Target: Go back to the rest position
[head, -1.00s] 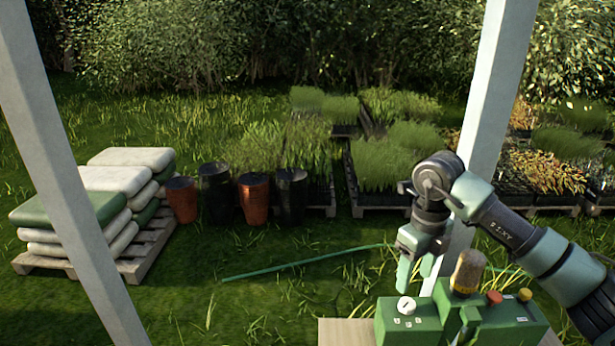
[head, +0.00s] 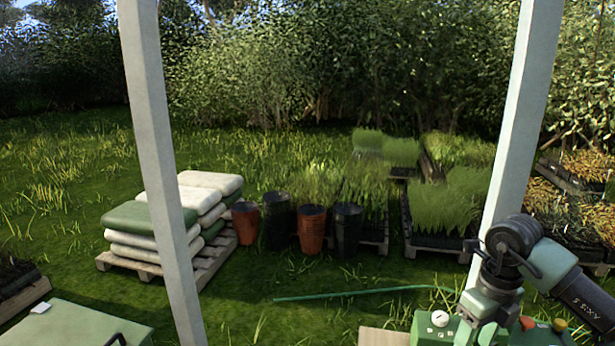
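My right arm comes in from the right edge in the head view. Its gripper (head: 482,318) hangs downward in front of a green machine (head: 435,325) at the bottom right. The fingers are green like the machine and hard to separate from it; they look apart, with nothing seen between them. My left gripper is not in view.
Two pale posts (head: 160,150) (head: 520,130) stand in front. Stacked sacks (head: 150,217) lie on a pallet at the left. Pots (head: 312,228), plant trays (head: 445,205) and a green hose (head: 350,293) lie beyond. A green box (head: 75,328) is at the lower left.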

